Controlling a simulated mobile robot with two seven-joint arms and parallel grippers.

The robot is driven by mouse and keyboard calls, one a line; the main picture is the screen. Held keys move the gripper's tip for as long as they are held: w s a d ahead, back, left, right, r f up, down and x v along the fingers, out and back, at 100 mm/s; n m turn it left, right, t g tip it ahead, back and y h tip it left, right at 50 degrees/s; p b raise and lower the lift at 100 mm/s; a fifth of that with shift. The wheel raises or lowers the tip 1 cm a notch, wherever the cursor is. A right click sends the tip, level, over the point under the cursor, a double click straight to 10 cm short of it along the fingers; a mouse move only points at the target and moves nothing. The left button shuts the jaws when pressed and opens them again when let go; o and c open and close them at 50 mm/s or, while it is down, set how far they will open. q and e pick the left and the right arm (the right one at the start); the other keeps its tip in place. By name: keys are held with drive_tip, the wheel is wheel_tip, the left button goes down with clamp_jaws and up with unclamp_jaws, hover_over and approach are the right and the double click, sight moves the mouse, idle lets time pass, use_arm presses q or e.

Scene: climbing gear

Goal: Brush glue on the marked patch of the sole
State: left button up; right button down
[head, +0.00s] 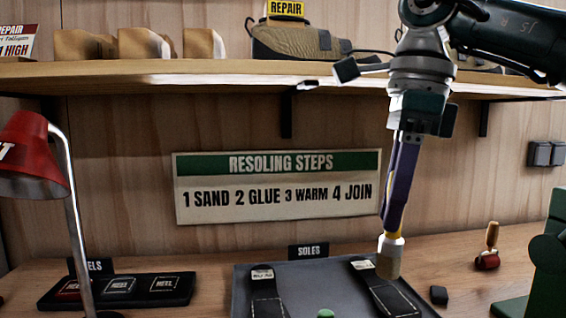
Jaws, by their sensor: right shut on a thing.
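My right gripper (397,205) reaches down from the upper right. It is shut on a brush (390,258) with a yellow handle, a white collar and tan bristles pointing down. The bristles are at the upper part of the right dark sole (396,302); I cannot tell whether they touch it. A second dark sole (266,288) lies to the left. Both soles have a pale label and pale dashed lines, and they lie on a grey tray (310,280) cut off by the bottom edge. My left gripper is out of view.
A red lamp (28,150) and a black heel tray (120,290) stand at left. A small green-topped thing (325,313) shows at the bottom. A red wooden-handled tool (488,248), a small black block (439,295) and a green machine (548,260) are at right. A shelf (200,70) runs above.

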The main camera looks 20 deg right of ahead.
use_arm(q)
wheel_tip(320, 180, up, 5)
drive_tip(key=p, duration=0.4)
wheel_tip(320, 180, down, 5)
drive_tip(key=b, duration=0.5)
use_arm(e)
drive_tip(key=s+d+f, duration=0.1)
drive_tip(key=d+f, duration=0.1)
drive_tip(key=f, duration=0.4)
drive_tip(key=s+d+f, duration=0.1)
drive_tip(key=d+f, duration=0.2)
drive_tip(key=f, duration=0.3)
drive_tip(key=shift+d, duration=0.25)
drive_tip(key=shift+s, duration=0.1)
use_arm(q)
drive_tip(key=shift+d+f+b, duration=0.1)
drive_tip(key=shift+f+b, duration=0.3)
drive_tip(key=shift+b, duration=0.1)
use_arm(e)
drive_tip(key=shift+f, duration=0.5)
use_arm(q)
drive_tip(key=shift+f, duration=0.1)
use_arm(e)
drive_tip(key=shift+f, duration=0.1)
use_arm(q)
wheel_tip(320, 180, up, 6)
drive_tip(key=p, duration=0.5)
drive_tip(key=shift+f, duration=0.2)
use_arm(e)
wheel_tip(320, 180, up, 7)
